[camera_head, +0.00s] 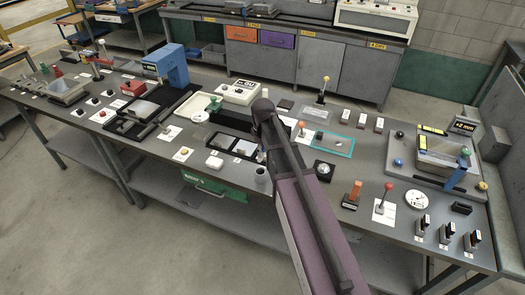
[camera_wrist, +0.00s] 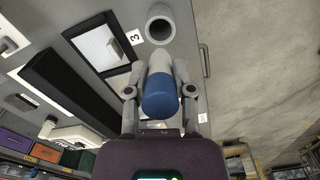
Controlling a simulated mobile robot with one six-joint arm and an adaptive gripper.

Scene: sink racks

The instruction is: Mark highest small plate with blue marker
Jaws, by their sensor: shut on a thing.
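My gripper (camera_wrist: 160,88) is shut on the blue marker (camera_wrist: 160,103), which has a blue end and a pale grey body. The marker points toward a pale cup-like holder (camera_wrist: 160,25), and a small gap seems to show between them. In the head view my gripper (camera_head: 260,152) is mostly behind my arm, above the bench just behind the cup (camera_head: 260,176). A black frame with light square plates (camera_head: 235,145) lies left of my gripper. It also shows in the wrist view (camera_wrist: 73,37) beside a "3" label. I cannot tell which plate is highest.
The grey bench (camera_head: 300,190) is crowded with fixtures. Joystick-like levers (camera_head: 386,190) stand at right. A blue press (camera_head: 168,68) stands farther back left. The bench's front edge is close to the cup.

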